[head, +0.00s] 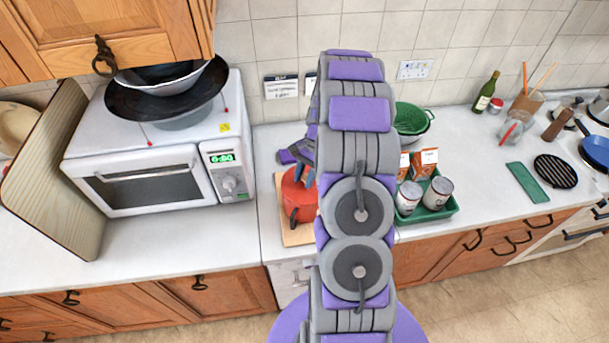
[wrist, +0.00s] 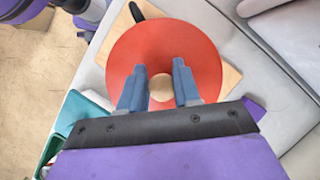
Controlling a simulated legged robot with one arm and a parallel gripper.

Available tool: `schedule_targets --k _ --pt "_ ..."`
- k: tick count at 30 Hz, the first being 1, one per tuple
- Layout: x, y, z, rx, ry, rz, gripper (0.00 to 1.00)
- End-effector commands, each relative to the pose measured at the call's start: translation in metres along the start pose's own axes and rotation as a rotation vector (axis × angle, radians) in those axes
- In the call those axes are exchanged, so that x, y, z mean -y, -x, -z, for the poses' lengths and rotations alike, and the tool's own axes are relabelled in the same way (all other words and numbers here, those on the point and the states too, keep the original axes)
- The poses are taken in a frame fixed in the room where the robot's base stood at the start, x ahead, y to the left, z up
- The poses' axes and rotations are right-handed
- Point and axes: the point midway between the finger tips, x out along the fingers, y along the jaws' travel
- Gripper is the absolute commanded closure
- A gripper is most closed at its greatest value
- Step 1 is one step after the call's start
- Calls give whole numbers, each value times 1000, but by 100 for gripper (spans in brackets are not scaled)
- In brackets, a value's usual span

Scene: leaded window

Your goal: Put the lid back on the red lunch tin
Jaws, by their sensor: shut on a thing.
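In the wrist view a round red lid (wrist: 205,60) with a pale wooden knob (wrist: 161,88) fills the middle. My gripper (wrist: 161,82) has its two blue-grey fingers on either side of the knob, shut on it. In the head view a red round shape (head: 298,208) shows beside my arm, above or on a wooden board (head: 292,237). My arm covers its right part. The lid hides whatever is under it in the wrist view, and I cannot tell whether it touches the tin or hangs above it.
A white microwave (head: 150,160) stands left of the board, with dark bowls (head: 165,98) on top. A green tray (head: 435,213) with tins (head: 437,193) stands to the right. A dark handle (wrist: 136,11) lies at the board's edge. Counter between microwave and board is clear.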

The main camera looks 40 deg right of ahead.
Motion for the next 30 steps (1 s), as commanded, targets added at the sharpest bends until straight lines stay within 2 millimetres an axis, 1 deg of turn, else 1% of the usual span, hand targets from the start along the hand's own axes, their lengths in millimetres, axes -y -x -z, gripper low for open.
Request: schedule_targets --k 28,29,30 --pt "1 -1 -3 -1 1 0 100" --pt "1 -1 -3 -1 1 0 65" --pt "1 -1 -3 -1 1 0 61"
